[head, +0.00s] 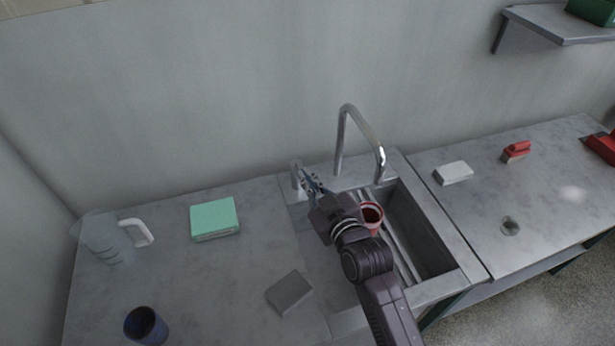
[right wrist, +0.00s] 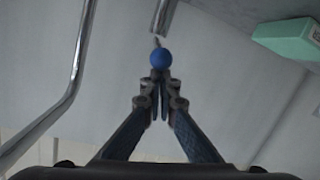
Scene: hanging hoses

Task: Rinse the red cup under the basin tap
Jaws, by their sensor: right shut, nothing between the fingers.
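The red cup (head: 372,212) stands in the sink basin (head: 421,232), partly hidden by my right arm; its open top shows. The curved metal tap (head: 342,135) rises behind the basin, with its spout end above the cup's side of the basin. No water stream can be made out. My right gripper (head: 309,178) is shut and empty beside the short tap post (head: 296,176). In the right wrist view, its closed fingertips (right wrist: 160,82) are close to a blue ball knob (right wrist: 160,59) on a thin metal rod; I cannot tell whether they touch. My left gripper is not in view.
A green box (head: 214,218), a clear jug (head: 112,240), a dark blue cup (head: 146,326) and a grey block (head: 289,292) are on the left counter. A white block (head: 453,173) and a red brush (head: 516,151) lie on the right. A wall shelf (head: 560,27) is at upper right.

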